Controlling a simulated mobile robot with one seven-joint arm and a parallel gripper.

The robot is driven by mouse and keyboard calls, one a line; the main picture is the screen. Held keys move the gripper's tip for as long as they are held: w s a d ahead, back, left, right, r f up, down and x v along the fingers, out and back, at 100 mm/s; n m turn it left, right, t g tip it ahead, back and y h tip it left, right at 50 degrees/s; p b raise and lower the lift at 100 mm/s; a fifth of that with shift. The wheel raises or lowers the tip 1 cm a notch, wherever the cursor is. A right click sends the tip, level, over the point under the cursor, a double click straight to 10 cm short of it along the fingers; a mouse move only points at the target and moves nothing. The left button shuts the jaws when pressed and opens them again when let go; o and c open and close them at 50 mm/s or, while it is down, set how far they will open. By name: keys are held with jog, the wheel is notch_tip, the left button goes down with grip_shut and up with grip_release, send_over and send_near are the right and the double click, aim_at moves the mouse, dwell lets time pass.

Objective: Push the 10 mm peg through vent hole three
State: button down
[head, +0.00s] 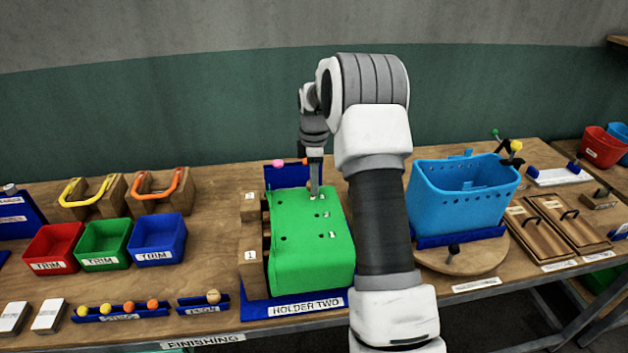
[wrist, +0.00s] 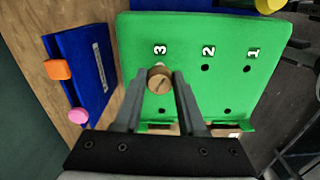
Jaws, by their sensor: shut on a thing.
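The green moulded part (head: 300,262) lies in the blue holder marked HOLDER TWO (head: 250,313). In the wrist view its face (wrist: 185,35) has holes labelled 3, 2 and 1, and more holes in a second row. My gripper (wrist: 160,84) is shut on a round wooden peg (wrist: 158,76), seen end-on just beside the label 3. The peg covers the place where hole three lies. I cannot tell whether its tip is above or in the hole. In the head view my gripper (head: 315,192) points straight down at the far end of the green part.
A blue stand (wrist: 95,50) with an orange-topped peg (wrist: 57,69) and a pink-topped peg (wrist: 78,116) is beside the part. Wooden blocks (head: 250,262) stand along the holder's left side. A blue basket (head: 455,205) is to the right, with trim bins (head: 103,262) to the left.

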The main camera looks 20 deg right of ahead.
jog(key=shift+f, duration=0.5)
dwell(1.3)
jog(key=shift+r, duration=0.1)
jog(key=shift+r+p, duration=1.8)
jog(key=shift+r, duration=1.15)
